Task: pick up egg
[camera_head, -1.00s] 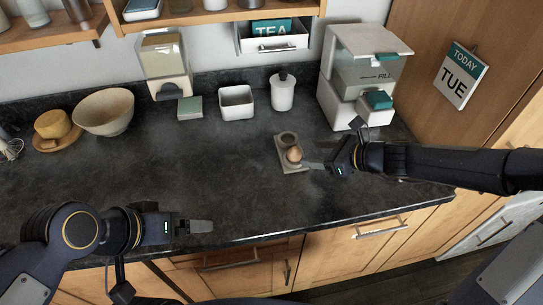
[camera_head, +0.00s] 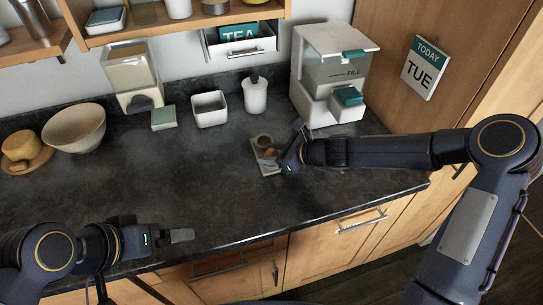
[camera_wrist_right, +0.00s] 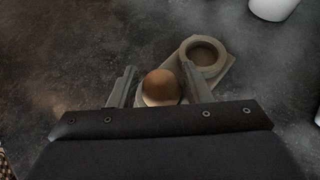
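The brown egg (camera_wrist_right: 161,88) sits in one end of a two-cup holder (camera_wrist_right: 222,66) on the dark counter; the holder's other cup is empty. My right gripper (camera_wrist_right: 155,85) is open, with one finger on each side of the egg. A gap shows on the left of the egg; the right finger is close to it, and I cannot tell if it touches. In the head view the holder (camera_head: 263,143) is at the middle of the counter, with the egg mostly hidden by my right gripper (camera_head: 276,162). My left gripper (camera_head: 181,236) is empty near the counter's front edge; its fingers overlap from this angle.
A white square container (camera_head: 209,110), a white lidded jar (camera_head: 255,95) and a white dispenser (camera_head: 325,80) stand behind the holder. The counter left of the holder is clear.

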